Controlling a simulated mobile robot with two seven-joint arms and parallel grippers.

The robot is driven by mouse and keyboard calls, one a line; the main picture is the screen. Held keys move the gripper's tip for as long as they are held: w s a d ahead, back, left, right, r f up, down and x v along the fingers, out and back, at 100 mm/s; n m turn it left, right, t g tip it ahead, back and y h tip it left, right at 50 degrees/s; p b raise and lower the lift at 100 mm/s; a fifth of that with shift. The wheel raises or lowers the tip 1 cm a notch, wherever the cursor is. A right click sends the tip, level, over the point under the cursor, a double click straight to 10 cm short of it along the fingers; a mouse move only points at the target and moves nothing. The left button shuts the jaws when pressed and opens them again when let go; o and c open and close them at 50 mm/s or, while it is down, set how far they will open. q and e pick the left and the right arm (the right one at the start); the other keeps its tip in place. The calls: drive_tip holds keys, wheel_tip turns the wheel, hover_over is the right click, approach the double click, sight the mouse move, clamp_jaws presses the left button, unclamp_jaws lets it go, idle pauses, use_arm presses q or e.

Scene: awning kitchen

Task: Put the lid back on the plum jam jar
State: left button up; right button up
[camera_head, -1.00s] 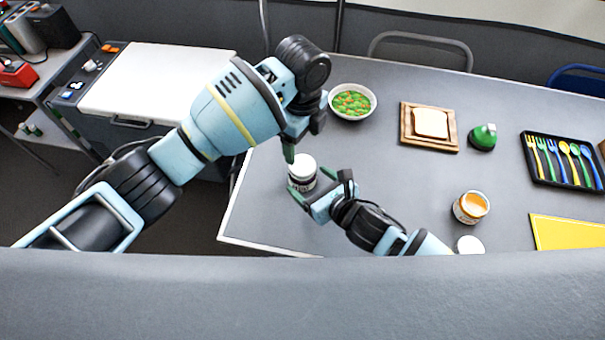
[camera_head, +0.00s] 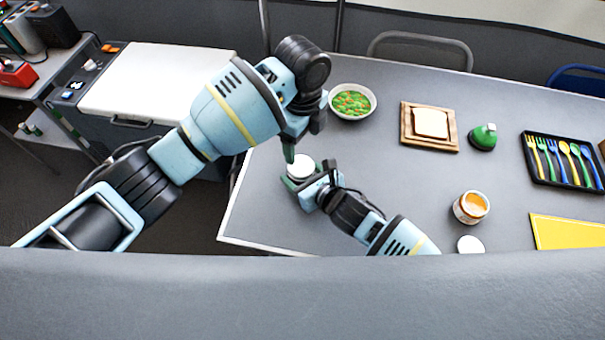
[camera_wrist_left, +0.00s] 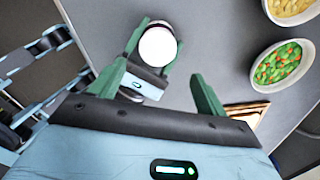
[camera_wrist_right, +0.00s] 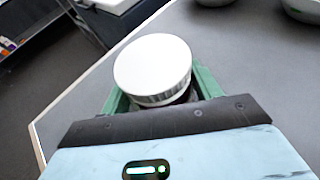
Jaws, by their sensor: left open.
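The dark jar, which I take for the plum jam jar, stands at the table's left end. A round white lid (camera_head: 300,167) is over its mouth. The lid also shows in the left wrist view (camera_wrist_left: 158,47) and close up in the right wrist view (camera_wrist_right: 152,68). It hides most of the jar, and I cannot tell how firmly it sits. My right gripper (camera_head: 309,176) has its fingers on either side of the jar; contact is hidden. My left gripper (camera_wrist_left: 157,72) is open and empty, above and just behind the jar.
An open jar with orange contents (camera_head: 471,207) stands to the right, and another white lid (camera_head: 470,245) lies near it. A bowl of vegetables (camera_head: 352,102), bread on a board (camera_head: 408,134), a green object (camera_head: 483,137) and a cutlery tray (camera_head: 535,176) are farther back. The middle table is clear.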

sight(301, 166)
drive_tip(key=c, duration=1)
drive_tip(key=shift+c, duration=1)
clamp_jaws()
use_arm(q)
drive_tip(key=s+d+r+n+g+h, duration=0.1)
drive_tip(key=d+r+n+h, duration=0.15)
drive_tip(key=n, duration=0.95)
drive_tip(key=a+f+n, duration=0.1)
drive_tip(key=n, duration=0.5)
drive_tip(key=a+n+y, duration=0.1)
drive_tip(key=n, duration=0.6)
drive_tip(key=a+f+n+t+y, duration=0.1)
drive_tip(key=n, duration=0.5)
drive_tip(key=shift+w+f+n+y, duration=0.25)
drive_tip(key=shift+w+f+n, duration=0.05)
drive_tip(key=shift+w, duration=0.05)
drive_tip(key=shift+f, duration=4)
